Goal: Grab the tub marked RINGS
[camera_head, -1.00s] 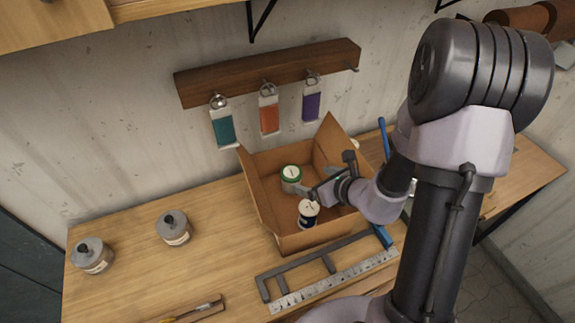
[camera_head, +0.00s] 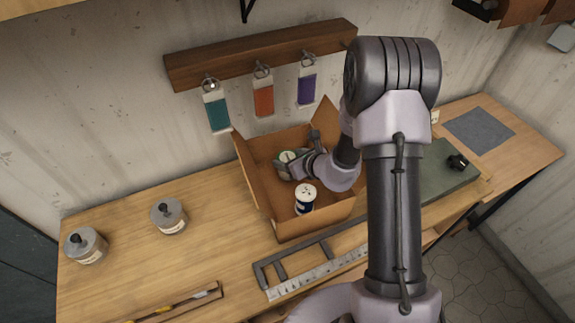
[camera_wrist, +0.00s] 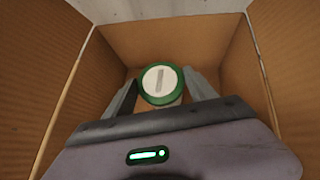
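A tub with a green rim and a white slotted top (camera_head: 287,157) stands in the open cardboard box (camera_head: 262,212), towards its back. In the wrist view the same tub (camera_wrist: 160,84) is between the fingers of my gripper (camera_wrist: 162,92). The fingers are apart, one on each side, and I see no clear contact. In the head view my gripper (camera_head: 291,167) reaches into the box and partly hides this tub. A second tub, dark blue with a white top (camera_head: 306,197), stands nearer the front of the box. I cannot read a RINGS marking on either tub.
The box walls stand close around my gripper, with raised flaps. Two grey lidded jars (camera_head: 87,246) (camera_head: 169,217) stand to the left on the wooden bench. A metal ruler (camera_head: 318,272) lies in front of the box. Coloured tags (camera_head: 263,97) hang from a wall rail.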

